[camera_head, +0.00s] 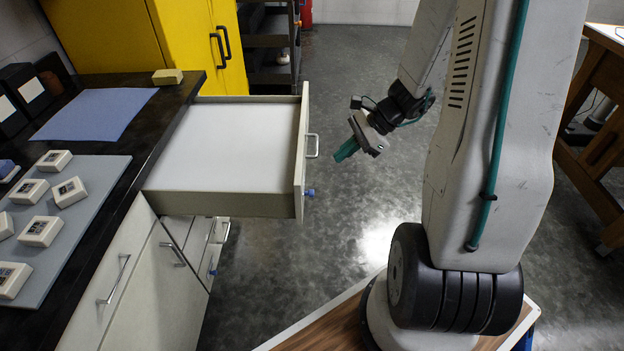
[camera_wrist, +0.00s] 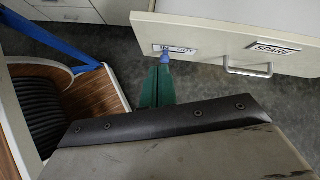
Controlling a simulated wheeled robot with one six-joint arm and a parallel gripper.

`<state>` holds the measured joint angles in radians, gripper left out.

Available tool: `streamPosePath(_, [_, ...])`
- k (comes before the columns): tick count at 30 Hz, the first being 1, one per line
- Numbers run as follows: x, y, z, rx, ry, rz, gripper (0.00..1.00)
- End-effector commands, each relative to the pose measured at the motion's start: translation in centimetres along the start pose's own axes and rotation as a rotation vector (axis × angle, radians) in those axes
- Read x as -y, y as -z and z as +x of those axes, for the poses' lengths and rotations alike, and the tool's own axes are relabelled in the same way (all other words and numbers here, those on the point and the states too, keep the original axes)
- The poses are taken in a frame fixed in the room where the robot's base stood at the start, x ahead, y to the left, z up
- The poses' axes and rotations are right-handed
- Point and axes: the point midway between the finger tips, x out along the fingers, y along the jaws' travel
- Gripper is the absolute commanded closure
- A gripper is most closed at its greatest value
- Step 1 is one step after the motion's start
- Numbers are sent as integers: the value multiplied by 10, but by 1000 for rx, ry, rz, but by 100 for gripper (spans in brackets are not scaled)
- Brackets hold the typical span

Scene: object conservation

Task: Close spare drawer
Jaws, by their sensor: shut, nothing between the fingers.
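The spare drawer (camera_head: 235,152) is pulled far out from the dark-topped counter and looks empty, with a pale bottom. Its front panel carries a metal bar handle (camera_head: 313,146) and a small blue knob or tag (camera_head: 309,192). In the wrist view the drawer front (camera_wrist: 210,38) shows a "SPARE" label (camera_wrist: 273,48), and the blue piece (camera_wrist: 165,57) sits below a second label. My gripper (camera_head: 346,150) has green fingers, is shut and empty, and is in front of the drawer front, to the right of the handle in the head view. Its fingers (camera_wrist: 157,85) appear apart from the panel.
A grey mat (camera_head: 85,215) with several small white boxes and a blue sheet (camera_head: 95,113) lie on the counter. A small beige block (camera_head: 167,76) is near the counter's back edge. A yellow cabinet (camera_head: 200,40) stands behind. A wooden table (camera_head: 600,110) is at right. Floor before the drawer is clear.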

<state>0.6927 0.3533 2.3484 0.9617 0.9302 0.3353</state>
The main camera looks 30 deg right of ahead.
Motion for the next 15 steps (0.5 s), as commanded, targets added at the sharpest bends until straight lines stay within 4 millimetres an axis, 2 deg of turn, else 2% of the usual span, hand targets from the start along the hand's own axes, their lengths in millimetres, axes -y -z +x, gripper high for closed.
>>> streamPosePath(1, [1, 20, 5, 12, 24, 86, 100])
streamPosePath(3, [3, 41, 10, 20, 56, 177, 100])
streamPosePath(6, [3, 60, 14, 28, 86, 264, 100])
streamPosePath(11, [4, 70, 23, 33, 102, 314, 100])
streamPosePath(15, [5, 69, 42, 33, 98, 313, 100])
